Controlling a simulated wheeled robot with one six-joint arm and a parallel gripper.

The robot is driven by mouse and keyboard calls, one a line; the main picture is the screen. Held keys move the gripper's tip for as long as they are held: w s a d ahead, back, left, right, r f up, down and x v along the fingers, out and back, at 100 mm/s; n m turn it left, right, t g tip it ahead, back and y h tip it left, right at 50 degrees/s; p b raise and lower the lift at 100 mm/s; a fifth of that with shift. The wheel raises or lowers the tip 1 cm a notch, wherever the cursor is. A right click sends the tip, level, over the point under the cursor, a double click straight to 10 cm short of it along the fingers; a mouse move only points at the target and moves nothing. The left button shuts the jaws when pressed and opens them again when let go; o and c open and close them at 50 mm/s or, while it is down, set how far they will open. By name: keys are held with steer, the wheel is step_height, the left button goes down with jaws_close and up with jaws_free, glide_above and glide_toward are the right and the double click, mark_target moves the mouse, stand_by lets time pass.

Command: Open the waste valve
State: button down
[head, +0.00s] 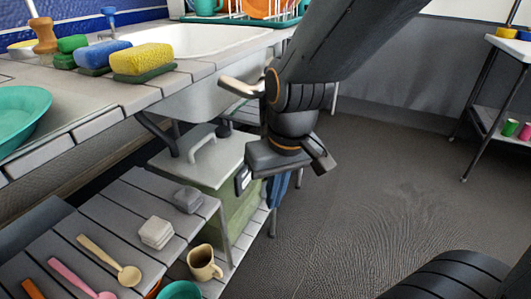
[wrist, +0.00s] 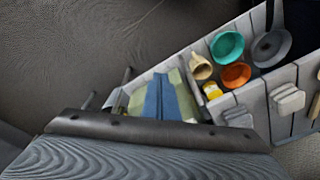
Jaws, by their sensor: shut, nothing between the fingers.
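My gripper (head: 290,158) hangs below the dark arm, in front of the sink side, above and to the right of the green container. It is shut and holds nothing; its fingertips are hard to make out. A dark drain pipe (head: 174,138) shows under the white sink (head: 190,60) and runs down behind the lidded container (head: 200,155). I cannot make out the waste valve for certain in either view; the arm and gripper cover part of the space under the sink. The wrist view looks down past a dark part of mine at a blue cloth (wrist: 158,98).
Sponges (head: 142,60) and a teal bowl (head: 18,118) are on the counter. Open floor (head: 370,190) lies to the right. A side table (head: 500,125) stands far right.

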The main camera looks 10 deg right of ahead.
steer(key=w+d+f+m+g+p, duration=0.1)
steer(key=w+d+f+m, duration=0.1)
steer(key=d+f+m, duration=0.3)
steer(key=a+f+m+g+y, duration=0.35)
steer(key=a+m+y, duration=0.2)
steer(key=m, duration=0.25)
steer(key=w+a+f+m+t+y, duration=0.1)
steer(key=w+f+m+t+y, duration=0.2)
steer(key=w+m+t+y, duration=0.45)
steer(key=w+d+f+m+t+h, duration=0.4)
steer(key=w+d+f+m+t, duration=0.1)
steer(key=w+d+m, duration=0.3)
steer(key=w+d+f+m+t+h, duration=0.4)
steer(key=w+d+f+m+t, duration=0.15)
steer(key=w+d, duration=0.3)
steer(key=f+b+x, duration=0.1)
steer(key=b+x, duration=0.3)
steer(key=x, duration=0.9)
steer(key=shift+g, duration=0.35)
steer(key=shift+s, duration=0.1)
